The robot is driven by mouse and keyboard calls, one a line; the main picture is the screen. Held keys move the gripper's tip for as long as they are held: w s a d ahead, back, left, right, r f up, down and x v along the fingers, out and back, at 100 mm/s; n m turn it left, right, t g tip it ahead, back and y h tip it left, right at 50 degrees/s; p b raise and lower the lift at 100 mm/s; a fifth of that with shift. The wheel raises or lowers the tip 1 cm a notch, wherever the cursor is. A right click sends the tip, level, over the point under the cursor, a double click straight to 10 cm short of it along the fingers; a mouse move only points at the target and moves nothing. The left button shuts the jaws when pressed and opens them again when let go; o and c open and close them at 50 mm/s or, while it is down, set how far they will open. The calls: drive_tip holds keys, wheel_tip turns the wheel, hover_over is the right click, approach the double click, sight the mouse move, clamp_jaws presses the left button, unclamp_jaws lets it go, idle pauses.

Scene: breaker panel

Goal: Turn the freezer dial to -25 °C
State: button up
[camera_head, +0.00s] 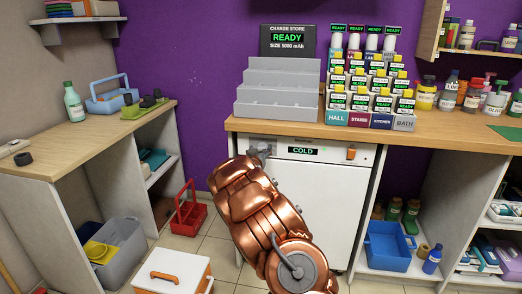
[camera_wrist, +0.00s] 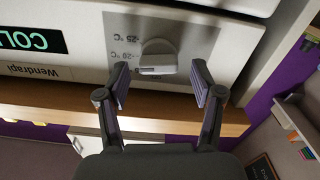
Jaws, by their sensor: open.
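The freezer (camera_head: 312,205) is a white under-counter unit with a display reading COLD. In the wrist view its front panel appears upside down, with part of the display (camera_wrist: 32,40) at the left edge. The pale round dial (camera_wrist: 158,57) sits on a grey plate with temperature marks, including -25 °C and -20 °C, on its left. Its exact setting is hard to read. My gripper (camera_wrist: 160,88) is open and empty, its fingertips on either side of the dial's lower part in the picture and apart from it.
A wooden counter (camera_head: 430,143) lies above the freezer, holding a grey stepped rack (camera_head: 278,88) and several READY-labelled battery bins. An orange switch (camera_head: 351,153) is at the panel's right. A red caddy (camera_head: 188,215) and a white box (camera_head: 172,268) stand on the floor at left.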

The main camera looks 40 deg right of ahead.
drive_tip(key=shift+w+d, duration=0.25)
drive_tip(key=shift+d, duration=0.2)
drive_tip(key=shift+c, duration=0.4)
drive_tip(key=c, duration=1)
